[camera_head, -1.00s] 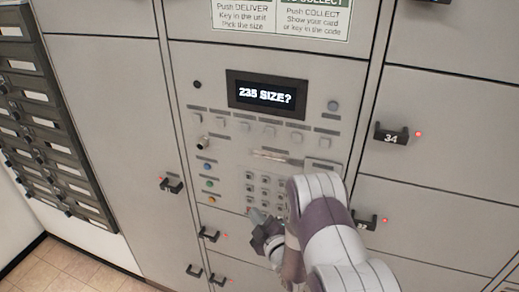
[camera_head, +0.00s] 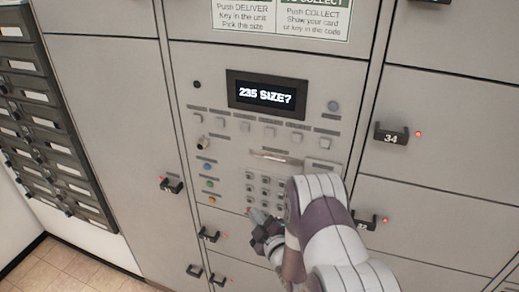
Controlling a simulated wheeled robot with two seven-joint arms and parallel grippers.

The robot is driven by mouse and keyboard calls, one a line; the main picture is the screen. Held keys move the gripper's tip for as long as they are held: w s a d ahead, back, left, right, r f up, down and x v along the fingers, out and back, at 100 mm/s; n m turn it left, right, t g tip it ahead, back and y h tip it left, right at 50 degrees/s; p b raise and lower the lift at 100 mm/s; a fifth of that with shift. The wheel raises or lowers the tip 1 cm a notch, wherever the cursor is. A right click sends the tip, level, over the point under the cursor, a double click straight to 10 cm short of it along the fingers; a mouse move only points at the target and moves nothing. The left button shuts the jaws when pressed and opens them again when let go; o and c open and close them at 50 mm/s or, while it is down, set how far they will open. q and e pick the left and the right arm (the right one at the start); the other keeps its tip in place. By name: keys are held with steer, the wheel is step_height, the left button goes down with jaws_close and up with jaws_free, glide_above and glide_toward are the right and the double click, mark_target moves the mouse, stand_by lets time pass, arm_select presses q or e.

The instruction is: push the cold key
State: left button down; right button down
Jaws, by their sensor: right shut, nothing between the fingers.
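The control panel (camera_head: 315,170) is a pale grey plate whose display (camera_head: 267,94) reads "235 SIZE?". Below the display is a row of square pale keys (camera_head: 245,127) with dark labels above them. The labels are too small to read, so I cannot tell which key is the cold key. My right gripper (camera_head: 257,216) is shut and empty, in front of the lower left of the number keypad (camera_head: 264,188). It is below the key row; whether it touches the panel I cannot tell. My right forearm covers the area right of the keypad. My left gripper is not in view.
A round knob (camera_head: 204,142) and small coloured buttons (camera_head: 209,183) are left of the keypad. A slot (camera_head: 270,157) is above it. Locker handles jut out around the panel, such as handle 34 (camera_head: 391,134). Dark mail slots (camera_head: 45,120) are far left.

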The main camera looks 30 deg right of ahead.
mark_target(267, 143)
stand_by(0.9)
steer(key=w+r+n+t+p, duration=0.1)
steer(key=w+r+t, duration=0.15)
steer(key=r, duration=1.25)
steer(key=s+a+r+g, duration=0.2)
steer(key=s+a+r, duration=0.1)
steer(key=s+r, duration=0.35)
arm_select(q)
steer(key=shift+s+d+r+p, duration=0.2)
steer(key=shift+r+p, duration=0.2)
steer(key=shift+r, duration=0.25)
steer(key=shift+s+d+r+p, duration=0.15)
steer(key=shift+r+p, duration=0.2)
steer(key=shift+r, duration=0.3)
arm_select(e)
steer(key=shift+m+g, duration=0.25)
steer(key=shift+m, duration=0.25)
steer(key=shift+w+d, duration=1.65)
steer(key=shift+d, duration=0.2)
steer(key=shift+w+d, duration=1.6)
steer(key=shift+d, duration=0.25)
